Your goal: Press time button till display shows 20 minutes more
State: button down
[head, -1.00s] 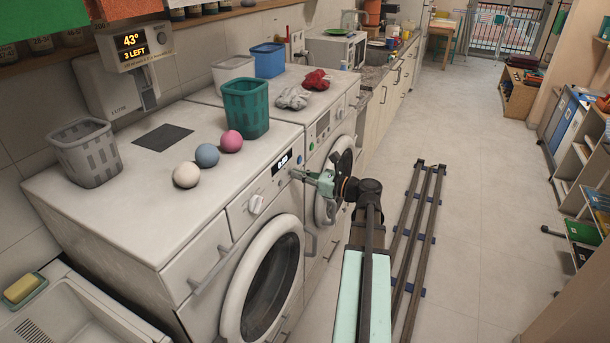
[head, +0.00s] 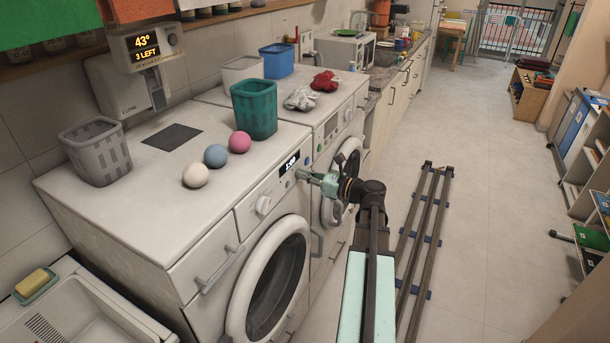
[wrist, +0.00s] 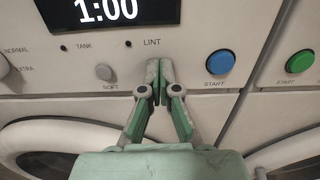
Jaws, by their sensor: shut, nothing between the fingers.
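The near white machine (head: 110,215) has a black display on its front panel. It shows in the head view (head: 290,163) and, cropped at the top, in the wrist view (wrist: 110,8), where it reads 1:00. Below it are a grey button (wrist: 104,72) marked SOFT and a blue button (wrist: 221,62) marked START. My gripper (wrist: 158,66) is shut and empty, its fingertips at the panel between these two buttons, below the word LINT. I cannot tell whether they touch the panel. They may hide a button behind them; no label reading time shows.
A second machine (head: 327,103) stands beside it, with a green START button (wrist: 299,61). A white dial (head: 263,205) is left of the display. Balls, baskets and laundry lie on top.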

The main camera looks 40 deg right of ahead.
jog(key=b+v, duration=0.2)
jog(key=v, duration=1.2)
dwell(0.8)
